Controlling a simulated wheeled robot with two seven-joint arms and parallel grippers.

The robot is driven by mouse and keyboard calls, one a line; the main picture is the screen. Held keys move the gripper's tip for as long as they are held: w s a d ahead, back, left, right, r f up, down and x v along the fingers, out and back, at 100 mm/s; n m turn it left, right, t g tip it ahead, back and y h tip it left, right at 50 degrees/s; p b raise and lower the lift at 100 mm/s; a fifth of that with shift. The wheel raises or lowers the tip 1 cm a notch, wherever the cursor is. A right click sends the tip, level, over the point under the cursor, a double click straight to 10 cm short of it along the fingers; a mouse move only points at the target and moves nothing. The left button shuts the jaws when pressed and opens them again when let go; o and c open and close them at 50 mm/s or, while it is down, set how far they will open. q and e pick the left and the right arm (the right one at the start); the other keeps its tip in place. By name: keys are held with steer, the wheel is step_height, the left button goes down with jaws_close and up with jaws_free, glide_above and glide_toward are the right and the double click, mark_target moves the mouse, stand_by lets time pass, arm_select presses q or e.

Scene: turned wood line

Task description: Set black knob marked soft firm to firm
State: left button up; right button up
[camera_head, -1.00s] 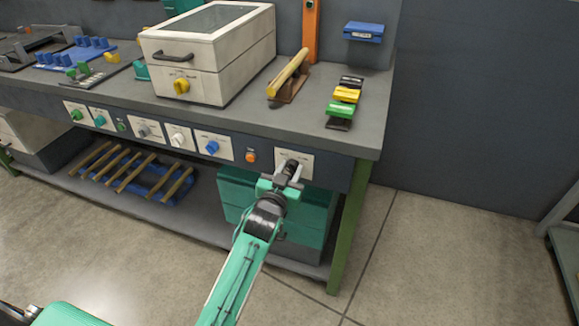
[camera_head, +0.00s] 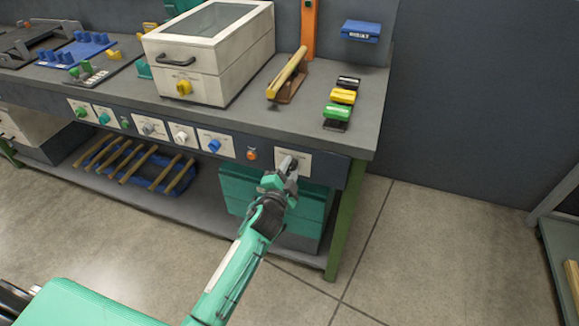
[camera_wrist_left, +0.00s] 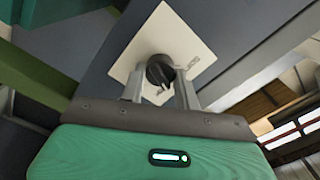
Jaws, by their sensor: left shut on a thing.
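The black knob (camera_wrist_left: 158,72) sits on a white square plate (camera_wrist_left: 190,42) and shows between my left gripper's fingers in the left wrist view. My left gripper (camera_wrist_left: 160,90) is shut on the knob. In the head view the left gripper (camera_head: 288,168) reaches the white plate (camera_head: 304,160) at the right end of the bench's front panel and mostly hides the knob. The lettering on the plate is too small and blurred to read. My right gripper is not in view.
An orange button (camera_head: 251,154) and a blue knob (camera_head: 214,146) lie left of the plate. Teal drawers (camera_head: 240,187) stand below, beside a green table leg (camera_head: 342,225). Open floor lies to the right.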

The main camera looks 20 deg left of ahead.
arm_select(q)
steer(key=shift+m, duration=0.9)
steer(key=shift+f+m+p, duration=0.1)
steer(key=shift+m+p, duration=0.25)
steer(key=shift+m, duration=1.15)
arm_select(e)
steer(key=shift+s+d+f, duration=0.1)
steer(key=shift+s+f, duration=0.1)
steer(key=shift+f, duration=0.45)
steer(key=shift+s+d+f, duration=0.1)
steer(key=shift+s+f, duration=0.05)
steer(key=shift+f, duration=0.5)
arm_select(q)
steer(key=o, duration=1)
